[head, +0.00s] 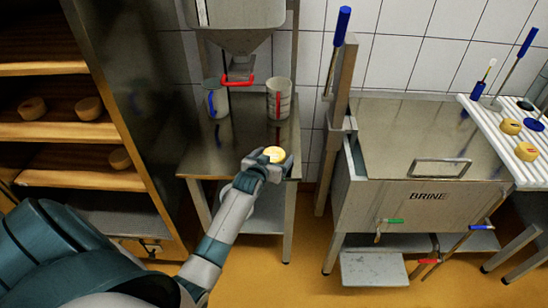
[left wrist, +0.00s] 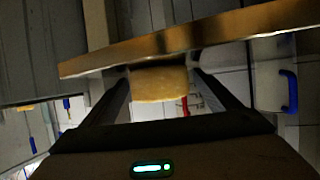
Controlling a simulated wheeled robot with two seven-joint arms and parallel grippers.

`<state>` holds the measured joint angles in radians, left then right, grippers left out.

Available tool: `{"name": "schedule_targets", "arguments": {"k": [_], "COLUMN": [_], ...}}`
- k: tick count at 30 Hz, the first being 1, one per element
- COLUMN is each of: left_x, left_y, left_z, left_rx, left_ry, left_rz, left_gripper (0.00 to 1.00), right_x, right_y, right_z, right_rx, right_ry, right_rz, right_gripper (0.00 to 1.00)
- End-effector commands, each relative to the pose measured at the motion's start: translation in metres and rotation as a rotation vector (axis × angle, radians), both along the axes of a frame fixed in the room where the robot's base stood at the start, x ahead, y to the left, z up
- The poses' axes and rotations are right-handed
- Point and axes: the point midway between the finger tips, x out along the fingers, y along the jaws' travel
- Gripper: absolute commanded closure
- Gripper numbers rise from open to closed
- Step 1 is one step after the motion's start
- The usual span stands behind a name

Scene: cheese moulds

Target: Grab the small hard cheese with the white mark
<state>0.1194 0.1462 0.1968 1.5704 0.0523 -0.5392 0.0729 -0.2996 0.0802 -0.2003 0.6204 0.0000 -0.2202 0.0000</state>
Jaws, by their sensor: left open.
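A small pale-yellow cheese (head: 274,154) sits at the front right of the steel table under the hopper. Its top looks lighter, but I cannot make out a mark clearly. My left gripper (head: 268,163) is at this cheese, in front of it. In the left wrist view, which looks upside down, the cheese (left wrist: 158,84) rests against the table top (left wrist: 225,32). The open fingers of my left gripper (left wrist: 163,92) stand on either side of it, with a narrow gap visible on the right. My right gripper is not in view.
Two jugs (head: 215,98) (head: 279,99) stand at the table's back below the hopper (head: 238,25). A wooden shelf (head: 80,130) with several cheeses is at left. The brine tank (head: 425,207) is at right, beside a white rack (head: 489,120) with two cheeses.

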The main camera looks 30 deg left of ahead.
Motion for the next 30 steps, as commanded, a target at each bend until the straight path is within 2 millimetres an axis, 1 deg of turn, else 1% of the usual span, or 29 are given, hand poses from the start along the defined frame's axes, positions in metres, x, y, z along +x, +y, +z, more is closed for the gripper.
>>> {"name": "schedule_targets", "arguments": {"k": [9, 10, 11, 12, 14, 15, 25, 30], "left_x": [-0.0002, -0.0002, -0.0002, -0.0003, -0.0003, -0.0003, 0.0002, 0.0006], "left_y": [0.0001, 0.0001, 0.0001, 0.0, 0.0, 0.0, 0.0002, 0.0003], "left_z": [0.0001, 0.0002, 0.0002, 0.0001, 0.0002, 0.0002, 0.0019, 0.0094], "left_rx": [0.0, 0.0, 0.0, 0.0, 0.0, 0.0, 0.0, 0.002], "left_ry": [0.0, 0.0, 0.0, 0.0, 0.0, 0.0, -0.002, -0.004], "left_rz": [0.0, 0.0, 0.0, 0.0, 0.0, 0.0, 0.0, 0.0], "left_gripper": [0.17, 0.2, 0.27, 0.36, 0.51, 0.6, 0.61, 0.61], "right_x": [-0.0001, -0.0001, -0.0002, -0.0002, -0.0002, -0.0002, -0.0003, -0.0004], "right_y": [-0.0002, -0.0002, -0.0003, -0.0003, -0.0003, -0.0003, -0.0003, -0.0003], "right_z": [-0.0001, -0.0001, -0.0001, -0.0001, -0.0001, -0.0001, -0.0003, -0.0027], "right_rx": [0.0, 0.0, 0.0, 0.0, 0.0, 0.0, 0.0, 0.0], "right_ry": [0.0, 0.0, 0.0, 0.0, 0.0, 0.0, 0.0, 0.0], "right_rz": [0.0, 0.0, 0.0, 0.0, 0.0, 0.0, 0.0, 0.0], "right_gripper": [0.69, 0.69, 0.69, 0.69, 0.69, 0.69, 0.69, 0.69]}}
